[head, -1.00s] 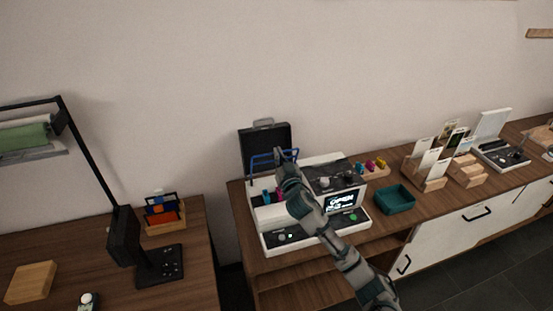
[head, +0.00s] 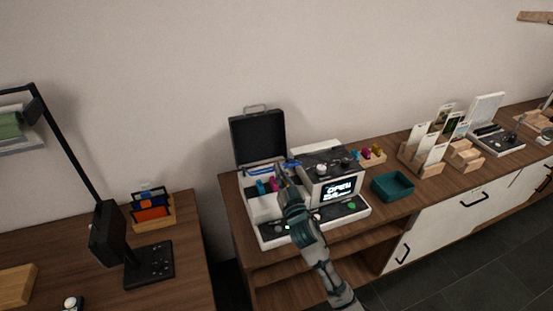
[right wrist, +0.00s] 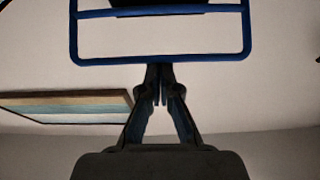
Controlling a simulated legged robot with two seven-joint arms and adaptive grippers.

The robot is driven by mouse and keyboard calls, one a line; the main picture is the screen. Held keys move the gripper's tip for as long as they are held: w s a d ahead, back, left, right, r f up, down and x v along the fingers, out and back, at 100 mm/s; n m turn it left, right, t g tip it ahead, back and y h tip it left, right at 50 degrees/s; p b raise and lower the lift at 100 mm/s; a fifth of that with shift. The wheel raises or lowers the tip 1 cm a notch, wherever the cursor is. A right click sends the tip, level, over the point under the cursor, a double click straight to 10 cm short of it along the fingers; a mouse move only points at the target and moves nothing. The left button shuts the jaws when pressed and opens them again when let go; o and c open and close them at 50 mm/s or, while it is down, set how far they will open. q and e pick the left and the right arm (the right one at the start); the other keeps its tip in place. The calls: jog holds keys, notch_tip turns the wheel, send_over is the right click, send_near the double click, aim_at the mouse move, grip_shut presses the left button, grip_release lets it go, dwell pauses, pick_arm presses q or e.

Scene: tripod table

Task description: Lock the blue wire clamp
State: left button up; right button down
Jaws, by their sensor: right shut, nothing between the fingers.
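The blue wire clamp (head: 266,169) is a bent blue frame at the back of the white machine (head: 270,238), low in front of its raised black lid (head: 257,138). In the right wrist view the blue frame (right wrist: 160,60) spans the top, with a crossbar above its long edge. My right gripper (head: 281,170) is shut and empty over the machine, close by the clamp. In the wrist view its fingertips (right wrist: 160,70) meet the frame's edge at its middle; whether they touch cannot be told. My arm hides part of the machine. My left gripper is not in view.
The machine's screen (head: 339,190) reads "OPEN". A teal tray (head: 392,187) and a wooden holder with coloured pieces (head: 372,156) stand to the right. A black lamp stand (head: 150,265) is on the left table.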

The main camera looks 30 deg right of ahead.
jog(key=f+v, duration=0.1)
jog(key=v, duration=1.1)
jog(key=shift+f, duration=0.2)
dwell(0.3)
